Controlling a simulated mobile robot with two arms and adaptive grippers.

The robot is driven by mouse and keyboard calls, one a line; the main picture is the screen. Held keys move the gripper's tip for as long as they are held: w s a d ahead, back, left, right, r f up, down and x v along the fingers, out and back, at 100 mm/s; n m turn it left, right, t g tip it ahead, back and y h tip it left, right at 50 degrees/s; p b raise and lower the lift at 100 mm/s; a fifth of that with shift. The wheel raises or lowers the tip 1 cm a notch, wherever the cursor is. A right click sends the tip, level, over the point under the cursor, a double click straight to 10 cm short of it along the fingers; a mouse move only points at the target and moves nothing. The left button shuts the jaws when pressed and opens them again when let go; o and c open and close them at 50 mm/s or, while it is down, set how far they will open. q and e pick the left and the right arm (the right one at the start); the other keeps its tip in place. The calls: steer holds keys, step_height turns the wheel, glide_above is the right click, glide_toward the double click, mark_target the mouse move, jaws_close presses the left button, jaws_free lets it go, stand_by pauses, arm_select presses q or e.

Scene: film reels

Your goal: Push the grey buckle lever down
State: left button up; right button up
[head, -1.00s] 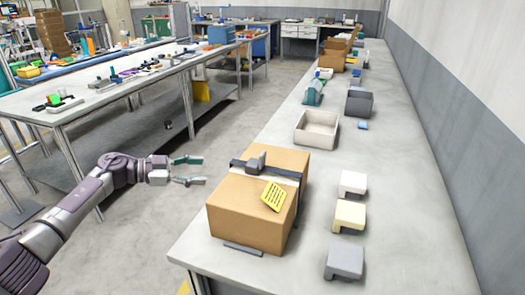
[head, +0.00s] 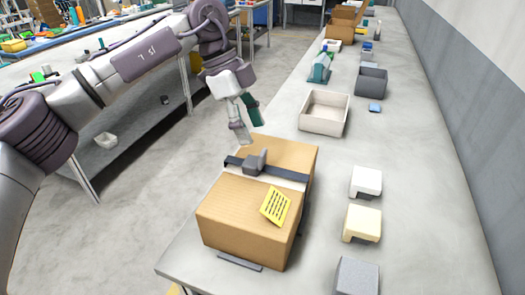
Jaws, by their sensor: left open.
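The grey buckle lever (head: 257,161) stands raised on a dark strap (head: 285,173) that runs across the top of a cardboard box (head: 240,205). The box sits near the left edge of the table, with a yellow label (head: 275,206) on its near top edge. My left gripper (head: 248,132) is open and empty, pointing down just above and behind the lever, at the box's far edge. I see a gap between the fingertips and the lever. My right gripper is not in view.
White, cream and grey blocks (head: 366,181) stand in a row right of the box. An open beige bin (head: 325,114) and a dark grey bin (head: 371,81) stand farther back.

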mark_target(262, 151)
arm_select(q)
steer(key=x, duration=0.6)
steer(key=shift+d+f, duration=0.3)
steer(key=shift+f, duration=0.25)
steer(key=shift+c, duration=0.8)
jaws_close()
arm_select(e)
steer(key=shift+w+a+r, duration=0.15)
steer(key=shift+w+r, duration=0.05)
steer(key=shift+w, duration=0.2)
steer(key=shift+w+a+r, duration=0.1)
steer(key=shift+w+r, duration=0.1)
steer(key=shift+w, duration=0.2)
